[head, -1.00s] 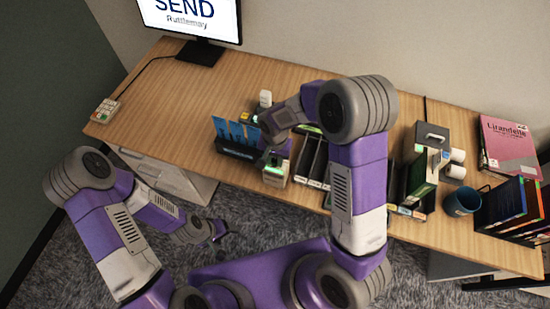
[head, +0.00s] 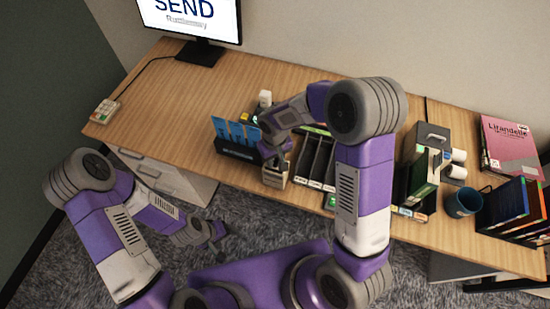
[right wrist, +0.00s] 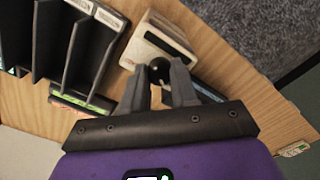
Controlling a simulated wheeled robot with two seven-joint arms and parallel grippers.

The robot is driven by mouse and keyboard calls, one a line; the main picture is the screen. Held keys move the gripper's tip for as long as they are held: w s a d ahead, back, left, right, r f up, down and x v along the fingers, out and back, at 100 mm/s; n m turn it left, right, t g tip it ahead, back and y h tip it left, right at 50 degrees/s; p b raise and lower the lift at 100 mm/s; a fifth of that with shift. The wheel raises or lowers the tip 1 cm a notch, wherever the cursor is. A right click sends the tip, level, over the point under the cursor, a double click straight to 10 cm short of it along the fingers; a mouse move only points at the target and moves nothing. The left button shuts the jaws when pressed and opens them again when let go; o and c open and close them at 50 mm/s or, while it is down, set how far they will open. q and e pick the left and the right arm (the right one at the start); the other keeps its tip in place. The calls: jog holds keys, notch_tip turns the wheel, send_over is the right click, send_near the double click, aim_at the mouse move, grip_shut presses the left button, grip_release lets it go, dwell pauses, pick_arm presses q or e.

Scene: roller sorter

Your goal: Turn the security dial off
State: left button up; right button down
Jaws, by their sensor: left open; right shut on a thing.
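The security dial (right wrist: 158,69) is a small dark knob on a boxy beige unit (right wrist: 150,40) in the right wrist view. In the head view the beige unit (head: 275,178) stands near the table's front edge, its top largely hidden by my right gripper. My right gripper (right wrist: 159,75) is shut on the dial, with one finger on each side of it; it also shows in the head view (head: 278,160). My left gripper (head: 218,238) is open and empty, low in front of the table, away from the dial.
A dark holder with blue cards (head: 236,151) stands just left of the unit. Black slotted trays (head: 318,160) stand just right. A monitor (head: 190,20) is at the back left, a blue mug (head: 463,202) at the right.

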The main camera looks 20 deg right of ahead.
aim_at(275, 161)
dwell(0.5)
jog(key=c, duration=0.9)
grip_release()
jog(key=shift+o, duration=0.2)
jog(key=shift+r, duration=0.1)
notch_tip(275, 161, up, 8)
jog(key=shift+f+p, duration=0.25)
jog(key=shift+p, duration=0.25)
